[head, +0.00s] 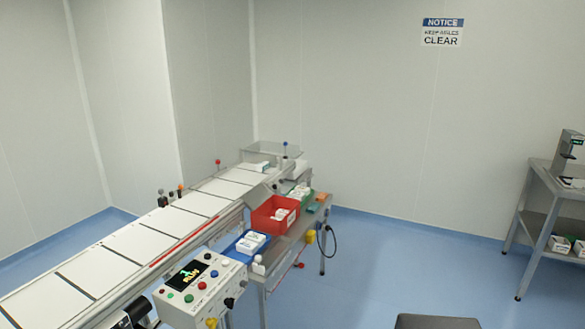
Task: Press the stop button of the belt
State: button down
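The belt (135,241) runs from the lower left up to the middle of the head view, with flat white sheets or panels along it. A pale control box (207,288) is fixed to its near side. The box has a dark display (187,275) with lit green and yellow characters that seem to read RUN. Around it are several small buttons, among them a red button (202,285), a green button (189,298), a white button (213,274) and a blue button (226,262). Their labels are too small to read. My gripper is not in view.
A side table beside the belt holds a blue tray (238,247), a red bin (266,221) and a green bin (306,198). A grey bench (545,207) stands at the right. A dark flat-topped thing (437,322) shows at the bottom edge. The blue floor (415,265) between is clear.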

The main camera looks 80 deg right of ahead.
aim_at(202, 285)
jog(key=z, duration=1.55)
jog(key=k, duration=0.2)
jog(key=z, duration=1)
jog(key=k, duration=0.8)
jog(key=u, duration=0.15)
jog(key=i, duration=0.95)
jog(key=z, duration=0.1)
